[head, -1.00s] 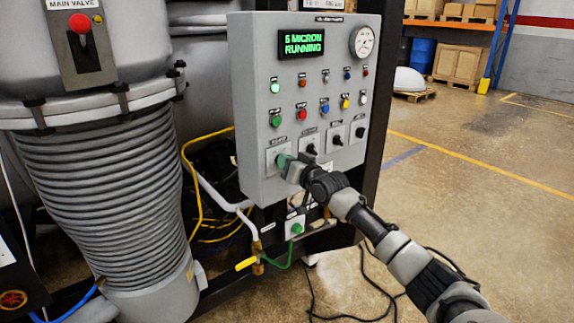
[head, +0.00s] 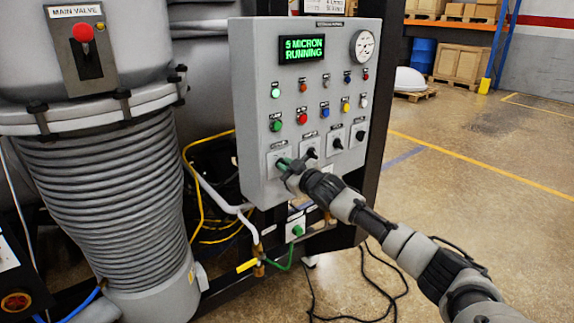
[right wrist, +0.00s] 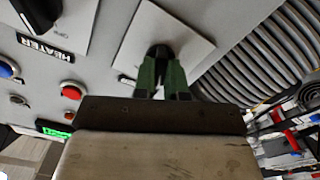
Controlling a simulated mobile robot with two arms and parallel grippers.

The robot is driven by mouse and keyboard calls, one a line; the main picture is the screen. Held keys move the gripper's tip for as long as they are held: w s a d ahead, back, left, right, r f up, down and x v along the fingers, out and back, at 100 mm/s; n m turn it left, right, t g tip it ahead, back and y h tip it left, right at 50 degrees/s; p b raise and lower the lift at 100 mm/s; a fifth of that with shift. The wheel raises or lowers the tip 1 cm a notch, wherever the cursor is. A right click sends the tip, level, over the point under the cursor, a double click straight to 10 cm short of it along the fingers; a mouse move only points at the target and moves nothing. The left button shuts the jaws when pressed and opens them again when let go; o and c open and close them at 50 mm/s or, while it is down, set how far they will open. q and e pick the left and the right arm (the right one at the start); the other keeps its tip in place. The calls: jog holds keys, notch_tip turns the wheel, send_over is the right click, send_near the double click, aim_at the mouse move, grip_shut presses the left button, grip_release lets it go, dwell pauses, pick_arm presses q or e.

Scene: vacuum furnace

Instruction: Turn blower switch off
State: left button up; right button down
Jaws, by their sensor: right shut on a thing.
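The grey control panel (head: 255,110) has a bottom row of black rotary switches on white plates. My right gripper (head: 285,164) is at the leftmost switch of that row. In the right wrist view, its green fingers (right wrist: 163,75) are closed around the black knob (right wrist: 158,50), in front of a white plate (right wrist: 190,30). The label of this switch is mostly hidden and cannot be read. The neighbouring switch (head: 312,153) has a label reading HEATER (right wrist: 45,47) in the wrist view. My left gripper is not in view.
Coloured buttons sit above the switches. Below the panel are a green button box (head: 297,229), pipes and cables. A ribbed grey column (head: 100,190) stands left. Open floor (head: 470,210) lies right.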

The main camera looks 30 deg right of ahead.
jog(key=shift+f+n, duration=0.1)
jog(key=shift+n, duration=0.4)
jog(key=c, duration=1.2)
grip_release()
jog(key=shift+s+d+b, duration=0.15)
jog(key=shift+s+b, duration=0.2)
jog(key=shift+s, duration=1.45)
jog(key=shift+s+d+b, duration=0.15)
jog(key=shift+s+b, duration=0.2)
jog(key=shift+s, duration=1.45)
jog(key=shift+s+d+b, duration=0.15)
jog(key=shift+s+b, duration=0.2)
jog(key=shift+s, duration=1.45)
